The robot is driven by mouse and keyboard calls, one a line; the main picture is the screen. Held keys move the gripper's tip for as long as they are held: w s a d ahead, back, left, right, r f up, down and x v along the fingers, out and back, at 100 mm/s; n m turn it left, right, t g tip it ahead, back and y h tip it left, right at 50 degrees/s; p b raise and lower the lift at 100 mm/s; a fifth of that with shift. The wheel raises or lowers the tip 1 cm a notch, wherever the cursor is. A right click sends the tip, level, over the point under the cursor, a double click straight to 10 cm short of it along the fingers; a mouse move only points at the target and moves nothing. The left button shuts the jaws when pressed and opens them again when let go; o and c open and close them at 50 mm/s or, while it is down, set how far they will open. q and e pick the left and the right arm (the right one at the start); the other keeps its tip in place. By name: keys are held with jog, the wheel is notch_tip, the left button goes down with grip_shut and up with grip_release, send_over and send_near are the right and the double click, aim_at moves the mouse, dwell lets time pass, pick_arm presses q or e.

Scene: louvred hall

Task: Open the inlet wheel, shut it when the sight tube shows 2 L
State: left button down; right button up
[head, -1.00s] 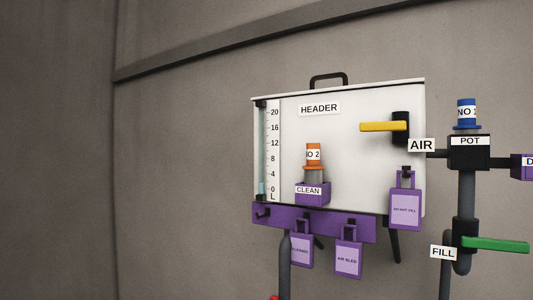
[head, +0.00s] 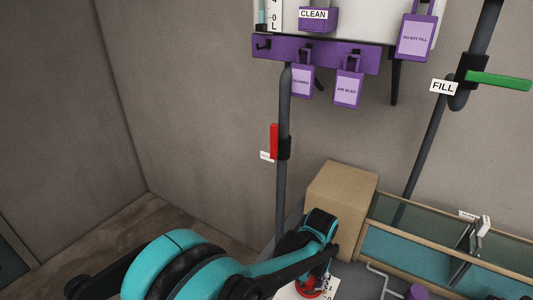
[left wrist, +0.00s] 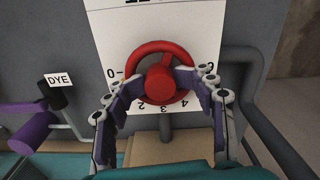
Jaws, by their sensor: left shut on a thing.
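The red inlet wheel (left wrist: 150,55) has a round red hub and sits in front of a white dial plate (left wrist: 98,35) with numbers along its lower edge. My left gripper (left wrist: 156,82) is shut on this wheel, with one finger on each side of the hub. In the head view, the wheel (head: 309,291) shows at the bottom edge, mostly hidden under my left gripper (head: 318,278). The sight tube (head: 262,14) is cut off at the top; only its lowest part shows, with pale teal in it beside the 0 mark. The exact level cannot be read. My right gripper is not seen.
A cardboard box (head: 338,195) stands right behind my left gripper. A long glass-sided trough (head: 445,268) runs to the right. A red lever (head: 274,140) sits on the pipe above. A green FILL lever (head: 498,80) and purple tags (head: 348,90) hang higher.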

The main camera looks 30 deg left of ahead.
pick_arm(q)
jog(key=shift+m, duration=0.8)
jog(key=shift+c, duration=2.3)
grip_release()
notch_tip(320, 180, up, 7)
jog(key=p, duration=0.5)
jog(key=shift+r+p, duration=0.1)
jog(key=shift+p, duration=0.3)
jog(key=shift+w, duration=0.1)
notch_tip(320, 180, up, 12)
